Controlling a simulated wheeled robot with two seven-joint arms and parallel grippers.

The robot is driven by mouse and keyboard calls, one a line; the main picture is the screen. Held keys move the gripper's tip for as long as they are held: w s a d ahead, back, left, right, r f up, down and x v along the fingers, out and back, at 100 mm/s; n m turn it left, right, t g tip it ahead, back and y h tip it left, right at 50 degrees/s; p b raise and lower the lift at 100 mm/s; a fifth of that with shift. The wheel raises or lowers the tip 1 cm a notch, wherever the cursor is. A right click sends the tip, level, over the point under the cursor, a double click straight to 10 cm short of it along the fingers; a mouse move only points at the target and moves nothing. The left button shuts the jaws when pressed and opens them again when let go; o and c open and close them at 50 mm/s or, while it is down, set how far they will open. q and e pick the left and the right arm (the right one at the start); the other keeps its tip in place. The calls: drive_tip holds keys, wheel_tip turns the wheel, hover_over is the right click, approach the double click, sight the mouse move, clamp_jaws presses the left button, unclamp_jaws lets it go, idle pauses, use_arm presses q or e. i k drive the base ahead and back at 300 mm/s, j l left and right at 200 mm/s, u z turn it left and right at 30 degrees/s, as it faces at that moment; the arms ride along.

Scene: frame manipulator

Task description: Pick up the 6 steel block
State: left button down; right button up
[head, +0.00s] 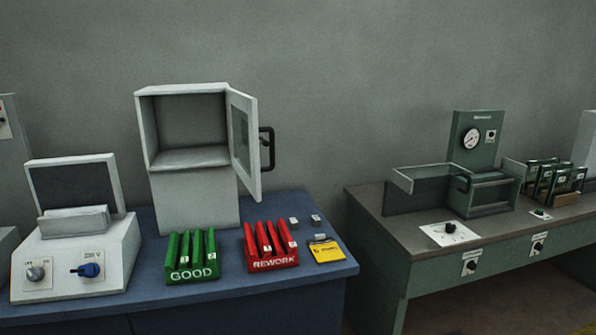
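Two small grey metal-looking blocks lie on the blue table, right of the red rack: a left block (294,222) and a right block (316,220). A third small grey piece (320,237) is at the back edge of a yellow labelled pad (328,252); I cannot tell if it rests on the pad or behind it. Any number on these pieces is too small to read, so I cannot tell which is the 6 steel block. Neither of my grippers is in view.
A green GOOD rack (193,274) and a red REWORK rack (272,264) stand near the front edge of the blue table (225,288). Behind them is a white cabinet (193,203) with its door (243,143) open. A gap separates the grey-topped bench (400,233) at right.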

sight(293, 222)
drive_tip(key=u, duration=0.3)
drive_tip(key=i+l+u, duration=0.2)
drive_tip(key=l+u, duration=0.25)
drive_tip(key=i+l+u, duration=0.15)
drive_tip(key=l+u, duration=0.25)
drive_tip(key=i+l+u, duration=0.1)
drive_tip(key=l, duration=0.45)
drive_tip(key=i+l+u, duration=0.1)
drive_tip(key=l, duration=0.45)
drive_tip(key=i+l, duration=0.15)
drive_tip(key=l, duration=0.45)
drive_tip(key=i+l+u, duration=0.15)
drive_tip(key=l, duration=0.4)
drive_tip(key=k, duration=0.05)
